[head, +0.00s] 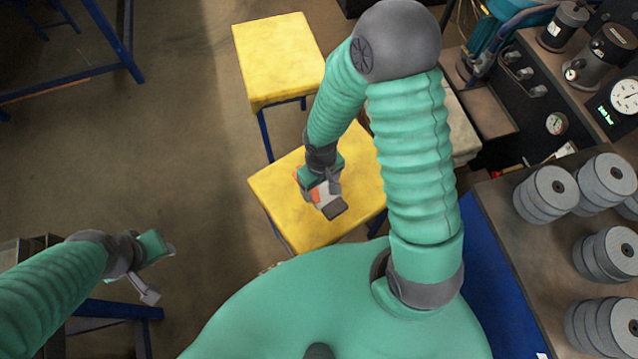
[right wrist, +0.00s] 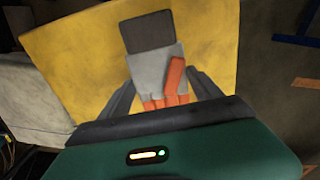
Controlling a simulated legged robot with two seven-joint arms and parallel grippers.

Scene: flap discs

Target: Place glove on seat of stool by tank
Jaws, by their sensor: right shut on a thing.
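The glove (head: 328,200) is grey with orange fingers and a dark cuff. My right gripper (head: 320,186) is shut on it, over the yellow seat of the nearer stool (head: 275,190). In the right wrist view the glove (right wrist: 155,65) shows between the two fingers (right wrist: 163,92), with the yellow seat (right wrist: 75,50) behind it. I cannot tell whether the glove touches the seat. My left gripper (head: 158,268) is open and empty at the lower left. A second yellow stool (head: 278,55) stands farther back. Dark cylinders and gauges stand at the upper right; which is the tank is unclear.
A bench at the right bears several stacks of grey flap discs (head: 545,193). A pressure gauge (head: 625,95) is at the right edge. A pale block (head: 455,125) is beside the nearer stool. Blue metal frames stand at the left. The floor (head: 170,150) between is clear.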

